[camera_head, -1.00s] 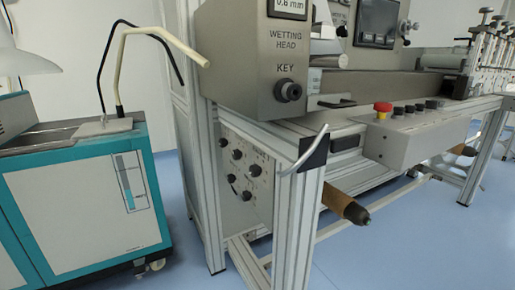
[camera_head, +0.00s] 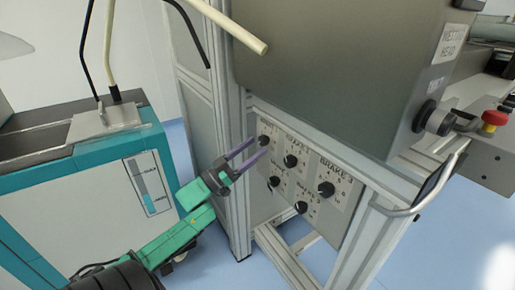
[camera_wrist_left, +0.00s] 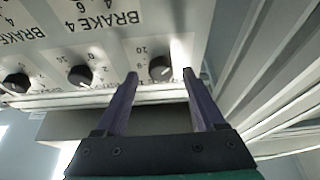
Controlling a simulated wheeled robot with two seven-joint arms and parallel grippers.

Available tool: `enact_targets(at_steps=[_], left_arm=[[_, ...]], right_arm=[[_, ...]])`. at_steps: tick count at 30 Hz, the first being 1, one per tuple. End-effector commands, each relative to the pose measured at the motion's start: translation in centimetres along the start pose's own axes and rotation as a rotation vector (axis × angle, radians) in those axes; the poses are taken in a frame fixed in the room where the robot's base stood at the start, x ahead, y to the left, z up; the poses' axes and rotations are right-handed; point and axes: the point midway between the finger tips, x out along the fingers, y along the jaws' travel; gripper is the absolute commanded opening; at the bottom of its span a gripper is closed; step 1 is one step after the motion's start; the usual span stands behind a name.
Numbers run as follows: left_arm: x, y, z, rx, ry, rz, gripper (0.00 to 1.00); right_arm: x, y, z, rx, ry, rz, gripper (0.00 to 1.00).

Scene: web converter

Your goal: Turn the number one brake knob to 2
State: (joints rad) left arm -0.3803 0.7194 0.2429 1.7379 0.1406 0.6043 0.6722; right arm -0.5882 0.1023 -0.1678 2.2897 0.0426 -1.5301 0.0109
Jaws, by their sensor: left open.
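In the head view, a panel of black knobs sits on the machine's lower frame. Its upper row has a left knob (camera_head: 264,141), a middle knob (camera_head: 290,160) and a right knob (camera_head: 326,188); two more knobs sit below. Brake labels are printed on it, but I cannot tell for certain which knob is number one. My left gripper (camera_head: 248,153) is open and empty, its purple fingers pointing at the left upper knob. The right gripper is out of view.
A teal and white cabinet (camera_head: 90,190) stands at the left, with a bent cream pipe (camera_head: 235,25) above. A grey housing (camera_head: 340,70) overhangs the panel. A metal frame post (camera_head: 240,190) stands left of the knobs, and a curved handle (camera_head: 430,190) sticks out at right.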

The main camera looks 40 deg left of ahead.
Motion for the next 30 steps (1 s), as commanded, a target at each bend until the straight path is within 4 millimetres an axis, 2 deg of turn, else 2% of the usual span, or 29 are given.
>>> enact_targets(at_steps=[4,12,14,15,18,30], left_arm=[[1.8,0.0,0.1,0.000,0.000,-0.001,0.71],[2.1,0.0,0.1,0.000,-0.002,-0.001,0.71],[2.1,0.0,0.1,0.000,-0.002,-0.001,0.48],[2.1,0.0,0.1,0.000,-0.002,-0.001,0.33],[2.1,0.0,0.1,0.000,-0.002,-0.001,0.00],[2.1,-0.1,0.1,0.050,-0.004,0.019,0.00]], right_arm=[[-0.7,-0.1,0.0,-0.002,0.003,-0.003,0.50],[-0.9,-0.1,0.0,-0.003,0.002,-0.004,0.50],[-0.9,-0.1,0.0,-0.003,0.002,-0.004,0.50],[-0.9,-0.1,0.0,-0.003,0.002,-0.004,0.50],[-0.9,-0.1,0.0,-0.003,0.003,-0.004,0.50],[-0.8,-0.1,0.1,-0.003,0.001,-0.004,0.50]])
